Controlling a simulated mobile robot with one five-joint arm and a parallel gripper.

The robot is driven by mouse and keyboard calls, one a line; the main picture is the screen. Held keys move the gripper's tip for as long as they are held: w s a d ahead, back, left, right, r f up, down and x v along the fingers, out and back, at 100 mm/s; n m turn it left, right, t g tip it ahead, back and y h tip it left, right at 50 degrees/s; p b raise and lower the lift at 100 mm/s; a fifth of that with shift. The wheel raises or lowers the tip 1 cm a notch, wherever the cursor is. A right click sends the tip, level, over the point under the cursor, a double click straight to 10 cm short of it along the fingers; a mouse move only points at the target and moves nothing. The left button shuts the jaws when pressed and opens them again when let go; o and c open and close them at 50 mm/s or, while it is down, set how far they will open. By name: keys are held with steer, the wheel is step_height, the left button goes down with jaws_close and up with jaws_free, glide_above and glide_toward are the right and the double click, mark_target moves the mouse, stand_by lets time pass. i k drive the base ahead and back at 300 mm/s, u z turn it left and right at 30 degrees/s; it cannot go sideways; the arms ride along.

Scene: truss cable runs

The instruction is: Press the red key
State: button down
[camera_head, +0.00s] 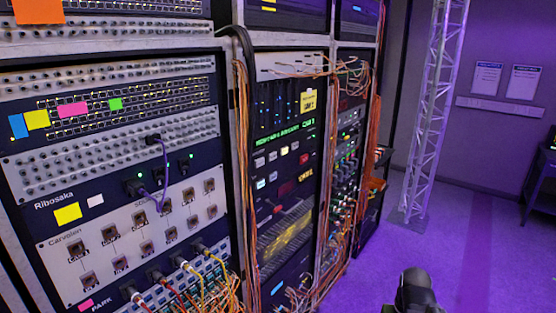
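A panel of small keys (272,157) sits in the middle rack, below a line of green lettering. Most of its keys are pale. A small dark red key (304,159) shows at the right of the panel, and a reddish patch lies just below it. They are too small to tell in detail. A black rounded part of my arm (416,291) stands at the bottom edge, right of the racks and well apart from the keys. I cannot make out its fingertips or anything held.
The left rack (110,160) carries jacks, sticky notes and plugged cables. Orange cables (242,150) hang between the racks, and more tangle at the lower right of the middle rack. A lattice truss (432,110) stands on the right. The purple floor (480,260) is open there.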

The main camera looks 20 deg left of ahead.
mark_target(303, 158)
steer(key=z, duration=0.1)
steer(key=k, duration=0.4)
steer(key=u, duration=0.95)
steer(key=i, duration=1)
steer(key=z, duration=0.1)
